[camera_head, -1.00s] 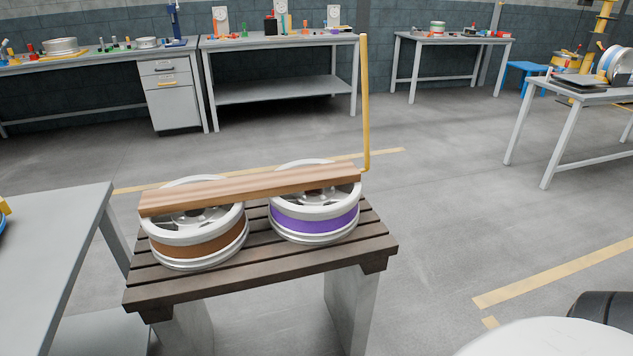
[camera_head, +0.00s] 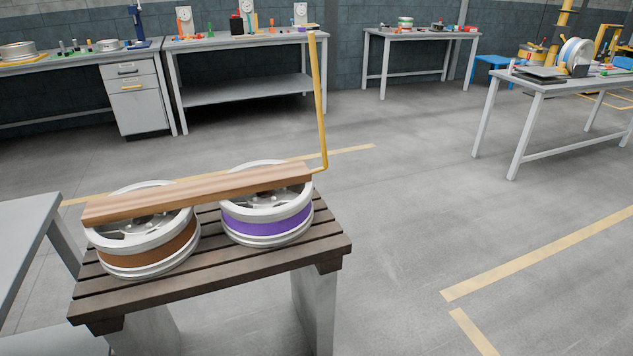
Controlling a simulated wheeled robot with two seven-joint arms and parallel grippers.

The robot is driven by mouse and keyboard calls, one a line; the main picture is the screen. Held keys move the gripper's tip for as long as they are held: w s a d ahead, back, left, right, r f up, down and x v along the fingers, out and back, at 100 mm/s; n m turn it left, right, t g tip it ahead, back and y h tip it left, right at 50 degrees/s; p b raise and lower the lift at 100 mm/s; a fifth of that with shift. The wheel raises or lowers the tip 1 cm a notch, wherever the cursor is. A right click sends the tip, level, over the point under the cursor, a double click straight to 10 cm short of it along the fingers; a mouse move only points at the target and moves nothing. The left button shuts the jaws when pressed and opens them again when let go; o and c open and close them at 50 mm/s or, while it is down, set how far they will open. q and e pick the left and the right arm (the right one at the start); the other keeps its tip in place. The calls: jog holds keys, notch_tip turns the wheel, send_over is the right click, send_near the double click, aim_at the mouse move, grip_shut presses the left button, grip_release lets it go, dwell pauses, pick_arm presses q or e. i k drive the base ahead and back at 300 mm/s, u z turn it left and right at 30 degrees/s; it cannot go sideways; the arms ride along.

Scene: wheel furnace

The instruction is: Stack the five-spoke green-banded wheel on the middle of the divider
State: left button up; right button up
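The divider, a long wooden plank (camera_head: 200,192), lies flat across the tops of two wheels. These are a brown-banded wheel (camera_head: 150,258) at left and a purple-banded wheel (camera_head: 268,226) at right, side by side on a dark slatted bench (camera_head: 225,275). The plank's top is bare. A small wheel with a greenish band (camera_head: 405,23) sits on the far grey table at the back; its spokes are too small to count. Neither of my grippers is in view.
A yellow bent bar (camera_head: 319,110) rises behind the plank's right end. A grey table (camera_head: 20,225) stands close at left. A blue-banded wheel (camera_head: 577,53) stands on the right table (camera_head: 545,88). The floor (camera_head: 400,220) right of the bench is clear.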

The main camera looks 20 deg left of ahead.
aim_at(202, 186)
jog(key=z, duration=0.4)
jog(key=i, duration=3.6)
jog(key=u, duration=1.9)
jog(key=i, duration=2.7)
jog(key=u, duration=2.8)
jog(key=i, duration=2.95)
